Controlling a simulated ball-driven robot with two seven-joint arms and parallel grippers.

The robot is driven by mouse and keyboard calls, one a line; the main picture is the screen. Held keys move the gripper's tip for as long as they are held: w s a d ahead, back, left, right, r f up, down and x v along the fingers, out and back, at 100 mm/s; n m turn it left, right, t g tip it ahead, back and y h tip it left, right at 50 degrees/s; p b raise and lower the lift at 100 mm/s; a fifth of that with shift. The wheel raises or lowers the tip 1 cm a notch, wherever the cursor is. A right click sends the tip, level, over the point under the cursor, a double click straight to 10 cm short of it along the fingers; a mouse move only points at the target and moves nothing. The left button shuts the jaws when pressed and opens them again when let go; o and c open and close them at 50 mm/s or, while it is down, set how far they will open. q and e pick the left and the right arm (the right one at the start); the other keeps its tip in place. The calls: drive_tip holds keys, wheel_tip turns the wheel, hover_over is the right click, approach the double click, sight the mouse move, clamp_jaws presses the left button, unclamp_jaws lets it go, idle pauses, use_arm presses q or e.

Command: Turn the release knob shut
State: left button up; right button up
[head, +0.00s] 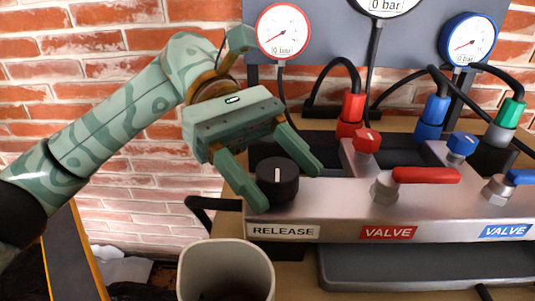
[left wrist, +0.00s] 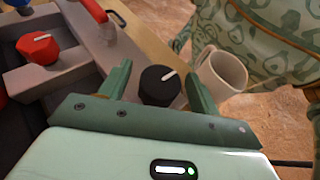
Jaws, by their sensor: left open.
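The black release knob (head: 277,180) stands on the grey panel above the RELEASE label (head: 283,231), with a white pointer line on top. My left gripper (head: 278,183) is open, with one finger on each side of the knob in the head view. In the left wrist view the knob (left wrist: 159,85) sits between the two green fingers, its white line slanted. I cannot tell whether the fingers touch it. My right gripper is in neither view.
A red valve lever (head: 427,175) and a red knob (head: 367,141) are to the right of the release knob. A blue knob (head: 462,144) is farther right. A white cup (head: 226,270) stands in front. Gauges (head: 283,31) and hoses are behind.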

use_arm(q)
drive_tip(key=v, duration=1.2)
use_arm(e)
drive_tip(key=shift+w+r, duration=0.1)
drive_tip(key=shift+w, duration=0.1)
